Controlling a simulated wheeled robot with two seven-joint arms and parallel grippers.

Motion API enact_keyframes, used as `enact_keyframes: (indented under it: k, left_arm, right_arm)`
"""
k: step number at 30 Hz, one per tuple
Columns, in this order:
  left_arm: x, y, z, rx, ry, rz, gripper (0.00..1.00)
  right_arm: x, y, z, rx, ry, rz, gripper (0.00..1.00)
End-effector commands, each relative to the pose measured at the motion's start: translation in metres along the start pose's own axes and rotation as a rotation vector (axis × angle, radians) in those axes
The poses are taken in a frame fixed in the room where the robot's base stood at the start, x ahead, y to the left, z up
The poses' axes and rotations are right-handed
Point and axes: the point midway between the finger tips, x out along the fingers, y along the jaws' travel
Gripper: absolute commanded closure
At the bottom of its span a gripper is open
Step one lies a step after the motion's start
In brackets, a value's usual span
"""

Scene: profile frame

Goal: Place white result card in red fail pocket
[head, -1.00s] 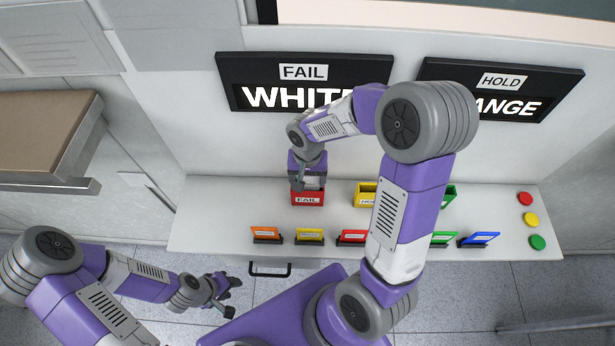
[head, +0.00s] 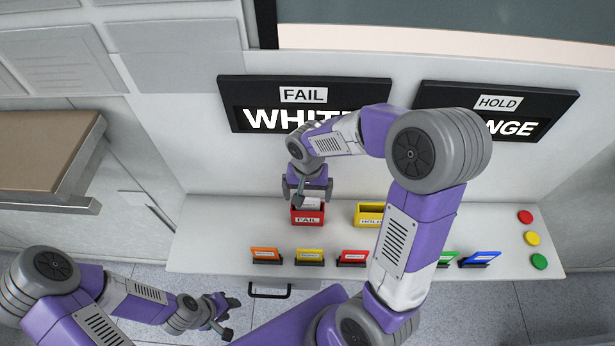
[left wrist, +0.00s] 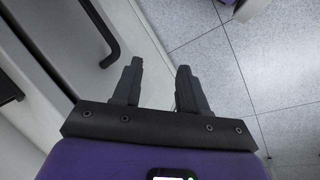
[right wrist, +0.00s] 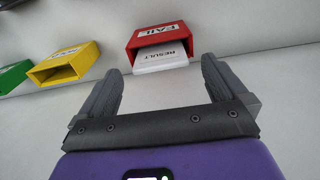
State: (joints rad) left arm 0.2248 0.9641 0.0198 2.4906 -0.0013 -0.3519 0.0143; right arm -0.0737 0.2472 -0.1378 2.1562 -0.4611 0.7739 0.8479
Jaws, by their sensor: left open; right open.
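The red pocket labelled FAIL (head: 307,217) stands on the shelf below the left screen; it also shows in the right wrist view (right wrist: 160,30). The white card marked RESULT (right wrist: 161,58) sits in the red pocket, with part of it sticking out of the opening; its top edge shows in the head view (head: 309,203). My right gripper (head: 307,196) is open just above the pocket. In the right wrist view its fingers (right wrist: 160,80) are spread on either side of the card, apart from it. My left gripper (head: 232,317) is open and empty, low at the left.
A yellow HOLD pocket (head: 369,213) stands right of the red one, and a green pocket (right wrist: 12,75) shows beyond it. Several coloured cards in holders (head: 309,257) line the shelf front. Red, yellow and green buttons (head: 532,239) sit at the right end.

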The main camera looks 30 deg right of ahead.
Motion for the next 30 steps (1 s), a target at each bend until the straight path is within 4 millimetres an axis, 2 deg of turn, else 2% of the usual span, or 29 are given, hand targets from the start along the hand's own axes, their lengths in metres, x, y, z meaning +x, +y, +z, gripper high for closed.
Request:
enact_keyframes:
  k: [1, 6, 12, 18, 30]
  left_arm:
    - [-0.002, 0.001, 0.0, 0.0, 0.0, 0.0, 0.57]
    - [-0.005, 0.002, 0.0, 0.0, 0.0, 0.0, 0.57]
    - [-0.007, 0.003, 0.0, 0.0, 0.0, 0.0, 0.57]
    - [-0.007, 0.003, 0.001, 0.0, 0.0, 0.0, 0.57]
    - [-0.007, 0.003, 0.001, 0.0, 0.0, 0.0, 0.57]
  right_arm:
    - [-0.015, -0.001, -0.001, 0.0, 0.006, -0.005, 0.01]
    - [-0.052, -0.001, -0.001, 0.001, 0.005, -0.005, 0.01]
    - [-0.081, -0.001, -0.001, -0.001, 0.002, -0.002, 0.01]
    - [-0.091, 0.0, 0.0, -0.001, 0.0, -0.001, 0.01]
    - [-0.091, 0.0, 0.0, 0.0, 0.0, -0.001, 0.01]
